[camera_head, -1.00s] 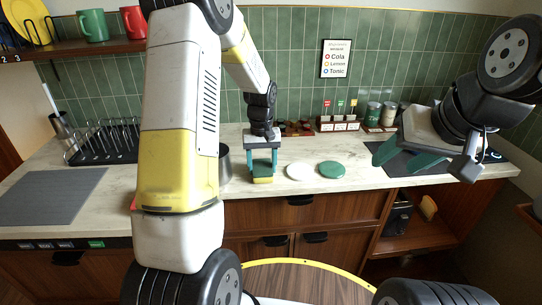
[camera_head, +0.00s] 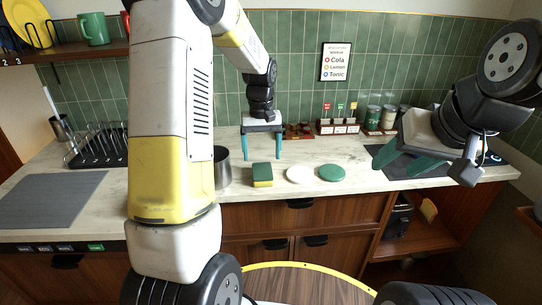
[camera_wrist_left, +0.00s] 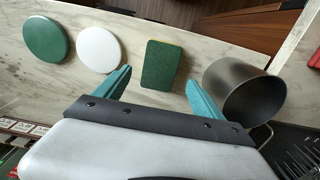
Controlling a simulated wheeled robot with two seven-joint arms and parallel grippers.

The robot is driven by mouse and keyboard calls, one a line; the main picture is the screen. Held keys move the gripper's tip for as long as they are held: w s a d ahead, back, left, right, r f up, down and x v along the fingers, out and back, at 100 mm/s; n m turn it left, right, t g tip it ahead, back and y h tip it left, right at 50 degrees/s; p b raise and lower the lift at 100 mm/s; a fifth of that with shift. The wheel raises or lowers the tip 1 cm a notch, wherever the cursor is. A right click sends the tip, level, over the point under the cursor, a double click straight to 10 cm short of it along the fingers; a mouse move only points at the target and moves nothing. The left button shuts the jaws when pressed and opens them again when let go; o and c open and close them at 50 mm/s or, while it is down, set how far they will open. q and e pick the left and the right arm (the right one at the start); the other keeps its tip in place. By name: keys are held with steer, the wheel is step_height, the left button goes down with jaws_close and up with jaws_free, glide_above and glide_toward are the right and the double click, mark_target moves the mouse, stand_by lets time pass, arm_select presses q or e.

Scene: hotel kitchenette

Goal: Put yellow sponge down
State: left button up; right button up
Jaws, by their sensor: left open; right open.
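The yellow sponge (camera_head: 262,175) has a dark green scouring top and lies on the counter near its front edge. In the left wrist view the sponge (camera_wrist_left: 162,65) is beyond the two fingertips, green side showing. My left gripper (camera_head: 262,157) is open and empty, raised behind and above the sponge, with a finger to either side in the wrist view. My right gripper (camera_head: 420,170) is open and empty at the right, over the dark mat.
A white disc (camera_head: 300,174) and a green disc (camera_head: 332,173) lie right of the sponge. A metal pot (camera_head: 221,168) stands to its left, partly hidden by my arm. A black dish rack (camera_head: 98,145) and a grey mat (camera_head: 50,199) are further left.

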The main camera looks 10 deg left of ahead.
mark_target(262, 170)
arm_select(q)
steer(key=s+r+m+t+h, duration=0.1)
steer(key=s+r, duration=0.4)
steer(key=r, duration=0.2)
steer(key=s+r+m+t, duration=0.1)
steer(key=s+r+t, duration=0.1)
steer(key=s+r, duration=0.4)
steer(key=s+d+r+m+t, duration=0.1)
steer(key=s+r, duration=0.1)
steer(key=s, duration=0.4)
steer(key=s+d+r+t+h, duration=0.1)
steer(key=s+t, duration=0.1)
steer(key=s, duration=0.5)
steer(key=shift+s+r+m, duration=0.15)
steer(key=shift+r+m, duration=0.2)
steer(key=shift+m, duration=0.05)
steer(key=shift+d, duration=0.1)
